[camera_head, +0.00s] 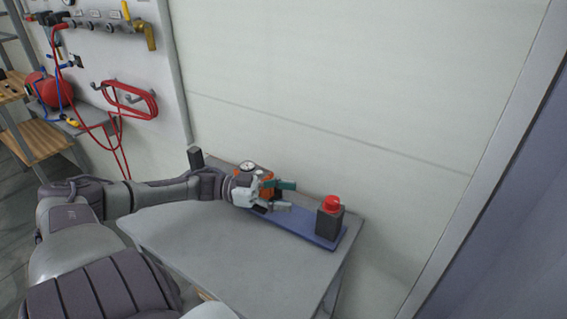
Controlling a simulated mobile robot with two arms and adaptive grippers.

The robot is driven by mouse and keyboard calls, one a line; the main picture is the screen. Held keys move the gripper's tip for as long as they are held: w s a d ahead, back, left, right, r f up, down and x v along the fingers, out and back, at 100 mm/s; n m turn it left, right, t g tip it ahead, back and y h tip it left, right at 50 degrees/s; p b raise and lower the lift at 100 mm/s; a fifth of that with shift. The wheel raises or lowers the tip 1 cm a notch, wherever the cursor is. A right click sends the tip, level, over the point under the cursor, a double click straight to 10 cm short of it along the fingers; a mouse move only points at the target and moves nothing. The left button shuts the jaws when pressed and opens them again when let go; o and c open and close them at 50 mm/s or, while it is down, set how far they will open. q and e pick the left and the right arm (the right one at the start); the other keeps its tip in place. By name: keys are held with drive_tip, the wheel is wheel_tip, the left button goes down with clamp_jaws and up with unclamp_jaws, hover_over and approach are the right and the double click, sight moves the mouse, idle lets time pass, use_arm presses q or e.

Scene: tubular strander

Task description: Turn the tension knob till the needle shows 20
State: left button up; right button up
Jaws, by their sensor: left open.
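My left gripper (279,196) is open over the blue base plate on the grey table. Beside and partly behind it is an orange unit (265,176). A small round white gauge (247,166) shows at the top left of this unit. Its needle and numbers are too small to read. A green piece at the gripper's fingers sticks out to the right; I cannot tell whether it is part of the unit. I cannot make out the tension knob, and I cannot tell whether my gripper touches it. My right gripper is not in view.
A black box with a red button (331,202) stands at the right end of the blue plate (318,239). A dark upright post (195,159) stands at the table's back left. The front of the grey table (220,249) is clear. A pale wall (330,90) rises close behind.

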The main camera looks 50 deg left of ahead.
sight(327, 205)
use_arm(q)
drive_tip(key=shift+s+a, duration=0.15)
drive_tip(key=d+f+n+t+y+b, duration=0.1)
drive_tip(key=d, duration=0.2)
drive_tip(key=d+f+n+t+y+b, duration=0.1)
drive_tip(key=d, duration=0.2)
drive_tip(key=s+d+f+n+t+b, duration=0.1)
drive_tip(key=d+t, duration=0.1)
drive_tip(key=d, duration=0.1)
drive_tip(key=shift+f+y, duration=0.2)
drive_tip(key=shift+y, duration=0.2)
drive_tip(key=n+y, duration=0.1)
drive_tip(key=s+n+t+y+b, duration=0.1)
drive_tip(key=s+d+t+y+b, duration=0.1)
drive_tip(key=shift+r+n, duration=0.25)
drive_tip(key=shift+n, duration=0.15)
drive_tip(key=s+a+r+n+t+y+b, duration=0.1)
drive_tip(key=s+a+r+n+y+b, duration=0.1)
drive_tip(key=s+r+n+y, duration=0.3)
drive_tip(key=shift+m+y, duration=0.6)
drive_tip(key=shift+m, duration=0.3)
drive_tip(key=w, duration=0.5)
drive_tip(key=w+d+f, duration=0.1)
drive_tip(key=w, duration=0.4)
drive_tip(key=w+f, duration=0.1)
drive_tip(key=w, duration=0.3)
drive_tip(key=shift+w+d+f, duration=0.2)
drive_tip(key=shift+w+d, duration=0.15)
drive_tip(key=shift+w, duration=0.05)
